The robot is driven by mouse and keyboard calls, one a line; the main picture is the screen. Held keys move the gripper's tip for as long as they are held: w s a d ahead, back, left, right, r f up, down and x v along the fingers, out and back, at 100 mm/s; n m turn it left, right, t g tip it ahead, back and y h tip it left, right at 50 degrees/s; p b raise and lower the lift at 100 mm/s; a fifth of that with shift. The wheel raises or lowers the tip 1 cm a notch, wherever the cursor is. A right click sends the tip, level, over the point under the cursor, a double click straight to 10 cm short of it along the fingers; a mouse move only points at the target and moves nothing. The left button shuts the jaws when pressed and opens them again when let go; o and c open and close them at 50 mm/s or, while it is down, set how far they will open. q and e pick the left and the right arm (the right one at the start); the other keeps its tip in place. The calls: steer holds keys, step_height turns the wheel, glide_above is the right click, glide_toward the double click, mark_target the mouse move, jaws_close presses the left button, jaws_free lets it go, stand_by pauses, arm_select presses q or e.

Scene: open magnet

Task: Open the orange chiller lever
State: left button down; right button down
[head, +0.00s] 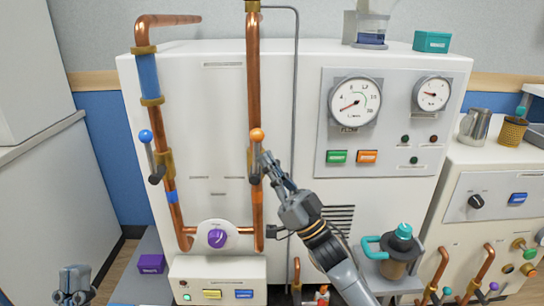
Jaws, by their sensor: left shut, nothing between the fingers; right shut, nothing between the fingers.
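The orange chiller lever (257,135) has an orange ball knob and stands upright at a valve on the right copper pipe (254,70) of the white machine. My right gripper (266,158) reaches in from the lower right. It is shut and empty, its fingertips just below and right of the orange knob, beside the lever's stem. I cannot tell whether they touch it. The gripper hides part of the stem and valve. My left gripper (74,297) is shut and empty at the bottom left corner, far from the lever.
A similar blue-knobbed lever (146,136) is on the left pipe. A purple dial (217,238) sits low between the pipes. A thin grey conduit (296,90) runs down right of the orange lever. Gauges (355,102) and a teal-handled jug (397,250) are further right.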

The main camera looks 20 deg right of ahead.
steer(key=shift+a+r+n+g+y+p, duration=0.15)
steer(key=shift+n+g+y+p, duration=0.15)
steer(key=shift+n+g+p, duration=0.55)
arm_select(q)
steer(key=w+f+g+y, duration=0.2)
steer(key=w+f+g, duration=0.4)
steer(key=f, duration=0.1)
steer(key=shift+d+f, duration=0.25)
steer(key=shift+f, duration=0.1)
steer(key=shift+w, duration=0.1)
